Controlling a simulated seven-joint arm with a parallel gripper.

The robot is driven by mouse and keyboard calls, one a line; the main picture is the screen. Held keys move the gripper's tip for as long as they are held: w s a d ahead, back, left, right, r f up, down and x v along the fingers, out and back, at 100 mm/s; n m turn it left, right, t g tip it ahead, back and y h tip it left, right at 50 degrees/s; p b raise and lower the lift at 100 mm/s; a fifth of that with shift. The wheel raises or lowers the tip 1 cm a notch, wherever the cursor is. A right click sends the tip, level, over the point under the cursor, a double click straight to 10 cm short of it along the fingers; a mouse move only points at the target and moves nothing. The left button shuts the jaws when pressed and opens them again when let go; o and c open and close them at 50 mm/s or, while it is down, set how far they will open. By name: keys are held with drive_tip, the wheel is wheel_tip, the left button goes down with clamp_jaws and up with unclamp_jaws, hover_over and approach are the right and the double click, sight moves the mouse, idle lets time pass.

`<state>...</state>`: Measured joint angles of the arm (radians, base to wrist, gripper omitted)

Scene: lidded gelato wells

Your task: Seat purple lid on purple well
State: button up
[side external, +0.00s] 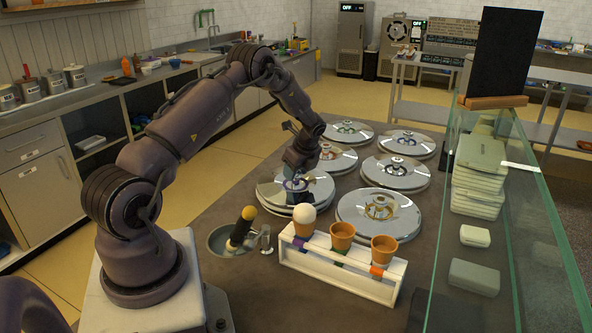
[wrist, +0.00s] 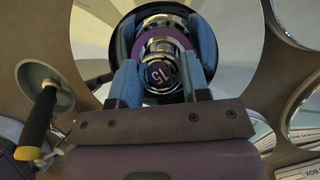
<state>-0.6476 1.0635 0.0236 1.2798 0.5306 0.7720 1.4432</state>
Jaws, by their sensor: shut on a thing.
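The purple lid (side external: 270,192) is a round mirror-finish disc with a central handle at the near left of the group of lidded wells. My gripper (side external: 298,181) points down at its centre and is shut on the handle. The purple well's opening is hidden under the lid.
Several other shiny lids, such as one with a yellowish handle (side external: 378,213), lie close behind and to the right. A white rack (side external: 340,270) with cones stands in front. A scoop with a yellow-tipped handle (side external: 241,229) stands in a round sink. A glass case (side external: 540,220) is at right.

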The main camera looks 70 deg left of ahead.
sight(303, 183)
drive_tip(key=shift+f, duration=1.05)
idle(0.5)
drive_tip(key=o, duration=0.8)
drive_tip(key=shift+o, duration=0.4)
drive_tip(key=o, duration=0.5)
drive_tip(key=shift+f, duration=0.1)
drive_tip(key=shift+c, duration=0.2)
drive_tip(key=shift+v, duration=4.05)
